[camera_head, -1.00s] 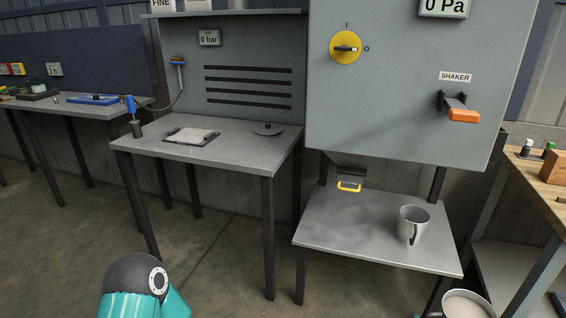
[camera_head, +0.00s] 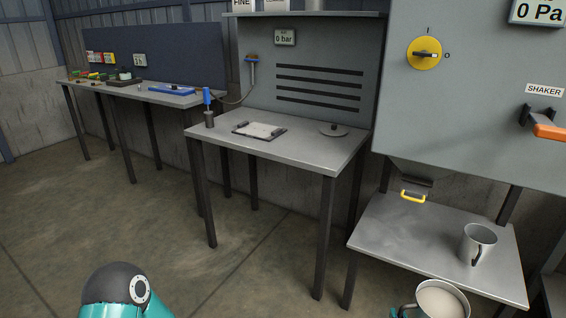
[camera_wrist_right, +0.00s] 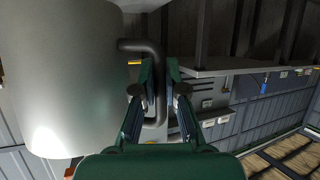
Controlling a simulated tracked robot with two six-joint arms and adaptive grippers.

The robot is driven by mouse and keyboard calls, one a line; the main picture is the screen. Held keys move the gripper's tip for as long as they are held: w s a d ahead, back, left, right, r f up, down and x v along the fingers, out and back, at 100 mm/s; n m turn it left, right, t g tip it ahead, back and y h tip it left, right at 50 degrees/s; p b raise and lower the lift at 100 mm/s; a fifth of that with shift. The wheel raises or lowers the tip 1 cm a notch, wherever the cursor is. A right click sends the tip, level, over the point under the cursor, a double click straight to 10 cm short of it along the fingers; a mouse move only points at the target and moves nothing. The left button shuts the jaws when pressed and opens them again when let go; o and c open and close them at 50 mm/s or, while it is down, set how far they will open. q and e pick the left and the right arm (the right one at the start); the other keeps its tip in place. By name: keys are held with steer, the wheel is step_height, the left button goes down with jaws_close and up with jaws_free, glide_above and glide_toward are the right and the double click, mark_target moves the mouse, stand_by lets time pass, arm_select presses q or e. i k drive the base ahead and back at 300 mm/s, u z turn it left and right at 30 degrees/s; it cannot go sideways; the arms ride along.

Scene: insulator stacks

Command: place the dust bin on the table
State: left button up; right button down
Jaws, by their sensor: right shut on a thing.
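The dust bin (camera_head: 442,301) is a round metal container with pale powder inside, at the bottom edge of the head view. In the right wrist view its grey wall (camera_wrist_right: 65,75) fills the left side. My right gripper (camera_wrist_right: 159,75) is shut on its dark bent handle (camera_wrist_right: 160,112). The bin is in front of the low grey table (camera_head: 400,235) under the cabinet. The taller grey work table (camera_head: 285,149) stands left of it. Of my left arm only a teal link with a dark cap shows; its gripper is out of view.
The taller table holds a framed pad (camera_head: 260,130), a round lid (camera_head: 333,130) and a blue-handled tool (camera_head: 208,105). Open floor lies left.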

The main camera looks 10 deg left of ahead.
mark_target(316, 152)
steer(key=u, duration=0.45)
steer(key=i, duration=1)
